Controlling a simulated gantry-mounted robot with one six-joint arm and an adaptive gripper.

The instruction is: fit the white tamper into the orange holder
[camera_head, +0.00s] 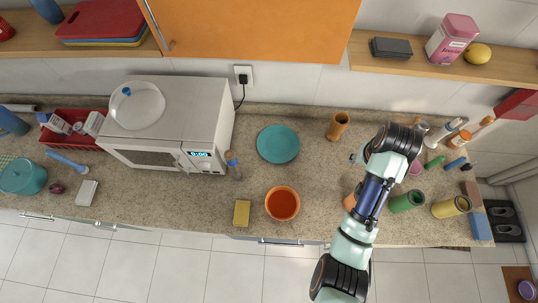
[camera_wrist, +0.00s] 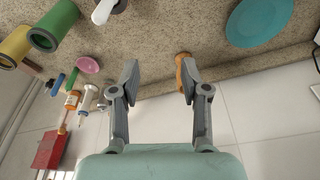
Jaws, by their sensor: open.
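My gripper (camera_wrist: 158,72) is open and empty, with its two fingers spread above the counter. An upright, open-topped orange cylinder (camera_head: 338,124) stands near the wall and looks like the orange holder. In the wrist view it shows partly behind the right finger (camera_wrist: 181,66). A white rounded piece (camera_wrist: 104,11), apparently the white tamper, is cut off by the top edge of the wrist view, apart from the fingers. My arm hides that spot in the head view. Another orange thing (camera_head: 349,202) is partly hidden by my arm, and I cannot tell what it is.
A green cup (camera_head: 407,201) and a yellow cup (camera_head: 451,206) stand to the right of my arm. Bottles and small items crowd the right end. A teal plate (camera_head: 278,144) and an orange bowl (camera_head: 282,203) lie left. Counter between plate and cylinder is clear. A shelf (camera_head: 420,65) overhangs the back.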

